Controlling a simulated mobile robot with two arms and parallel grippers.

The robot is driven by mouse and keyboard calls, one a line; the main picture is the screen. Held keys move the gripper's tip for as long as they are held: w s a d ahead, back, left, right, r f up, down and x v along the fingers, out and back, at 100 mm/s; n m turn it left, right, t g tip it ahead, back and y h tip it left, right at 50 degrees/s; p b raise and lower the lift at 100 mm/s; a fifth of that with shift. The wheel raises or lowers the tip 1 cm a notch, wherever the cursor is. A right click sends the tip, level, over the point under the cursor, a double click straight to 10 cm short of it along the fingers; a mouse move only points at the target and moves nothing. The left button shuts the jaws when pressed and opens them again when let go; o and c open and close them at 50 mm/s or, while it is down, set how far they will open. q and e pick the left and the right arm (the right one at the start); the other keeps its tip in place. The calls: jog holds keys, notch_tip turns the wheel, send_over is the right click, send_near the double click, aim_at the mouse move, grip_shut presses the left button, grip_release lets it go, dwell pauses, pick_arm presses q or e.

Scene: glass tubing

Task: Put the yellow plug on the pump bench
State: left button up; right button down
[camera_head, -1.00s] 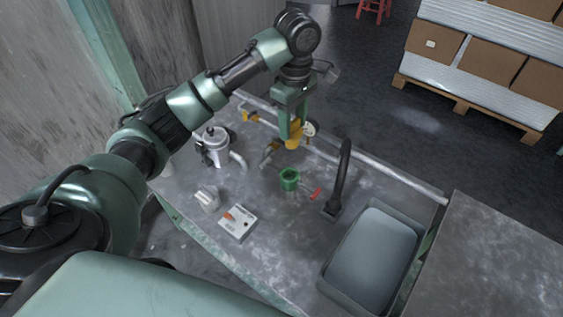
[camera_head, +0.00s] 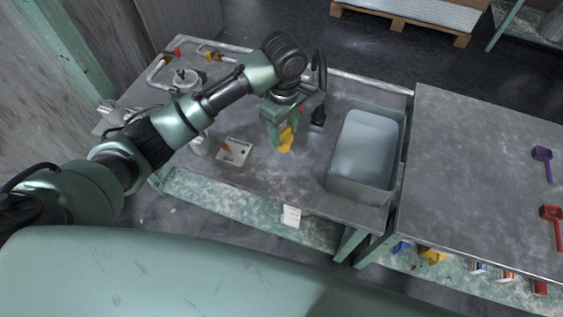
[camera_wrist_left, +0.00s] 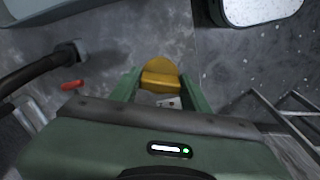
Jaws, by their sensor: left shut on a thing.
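My left gripper (camera_head: 281,138) is shut on the yellow plug (camera_head: 286,141) and holds it over the bench with the sink. In the left wrist view the yellow plug (camera_wrist_left: 160,77) sits between the two green fingers (camera_wrist_left: 160,92). The bench top (camera_head: 285,183) is grey and worn. I cannot tell exactly how high the plug is above it. A second grey bench (camera_head: 470,150) stands to the right. Neither bench is labelled in view. My right gripper is not in view.
A grey sink basin (camera_head: 366,143) is right of the gripper, with a black tap (camera_head: 319,85) behind. A white switch box (camera_head: 234,151) lies to the left. Pipes and a metal pot (camera_head: 186,79) stand farther left. A purple scoop (camera_head: 543,160) and a red scoop (camera_head: 553,222) lie on the right bench.

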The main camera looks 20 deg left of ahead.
aim_at(282, 149)
pick_arm(q)
notch_tip(282, 149, down, 8)
jog(key=shift+s+a, duration=0.1)
jog(key=shift+a, duration=0.05)
notch_tip(282, 149, down, 5)
jog(key=shift+r+b, duration=0.1)
jog(key=shift+b, duration=0.3)
jog(key=shift+f, duration=0.3)
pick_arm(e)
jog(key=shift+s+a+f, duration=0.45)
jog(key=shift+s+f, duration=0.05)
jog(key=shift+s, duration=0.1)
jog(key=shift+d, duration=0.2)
pick_arm(q)
jog(key=o, duration=1.2)
jog(key=shift+f, duration=0.1)
jog(key=shift+o, duration=0.8)
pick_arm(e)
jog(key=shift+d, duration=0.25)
